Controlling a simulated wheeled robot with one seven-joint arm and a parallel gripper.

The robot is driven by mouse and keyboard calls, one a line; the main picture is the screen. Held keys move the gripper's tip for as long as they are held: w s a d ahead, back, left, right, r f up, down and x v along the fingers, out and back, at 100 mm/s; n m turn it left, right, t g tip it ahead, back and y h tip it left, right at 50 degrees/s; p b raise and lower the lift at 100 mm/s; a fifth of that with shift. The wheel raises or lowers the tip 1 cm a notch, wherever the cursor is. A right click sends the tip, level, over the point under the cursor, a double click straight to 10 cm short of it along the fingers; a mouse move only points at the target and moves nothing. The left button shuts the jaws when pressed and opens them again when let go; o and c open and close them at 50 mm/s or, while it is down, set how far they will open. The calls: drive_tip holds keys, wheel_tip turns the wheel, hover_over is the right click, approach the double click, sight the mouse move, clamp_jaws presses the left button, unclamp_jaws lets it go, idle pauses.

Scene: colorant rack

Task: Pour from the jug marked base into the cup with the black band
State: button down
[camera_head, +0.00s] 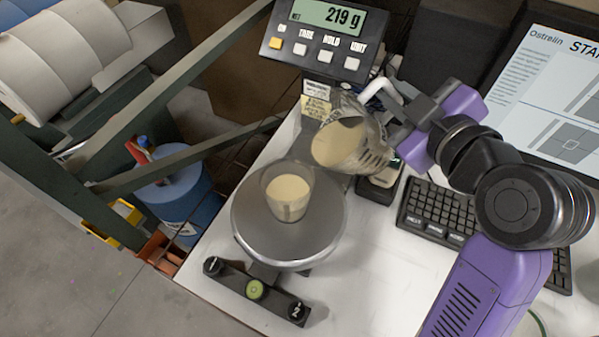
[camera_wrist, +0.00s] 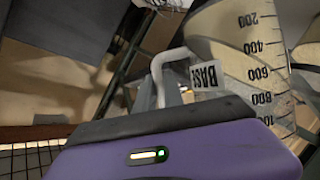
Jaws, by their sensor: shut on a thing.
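The clear jug (camera_head: 352,140) holds cream-coloured liquid and is tilted, its mouth toward the left, above the right side of the scale pan. In the wrist view the jug (camera_wrist: 235,45) shows a measuring scale and a BASE tag. My gripper (camera_head: 398,106) is shut on the jug's white handle (camera_wrist: 170,66). A clear cup (camera_head: 288,192) stands upright on the round metal pan (camera_head: 318,232), left of and below the jug, partly filled with cream liquid. I cannot make out a black band on it. No falling stream is visible between jug and cup.
The scale display (camera_head: 328,14) reads 219 g behind the pan. A keyboard (camera_head: 432,212) and a screen (camera_head: 560,90) are to the right. A blue drum (camera_head: 175,190) stands beyond the left table edge.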

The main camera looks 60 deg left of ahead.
drive_tip(key=shift+s+r+n, duration=0.3)
drive_tip(key=shift+r, duration=0.1)
idle(0.8)
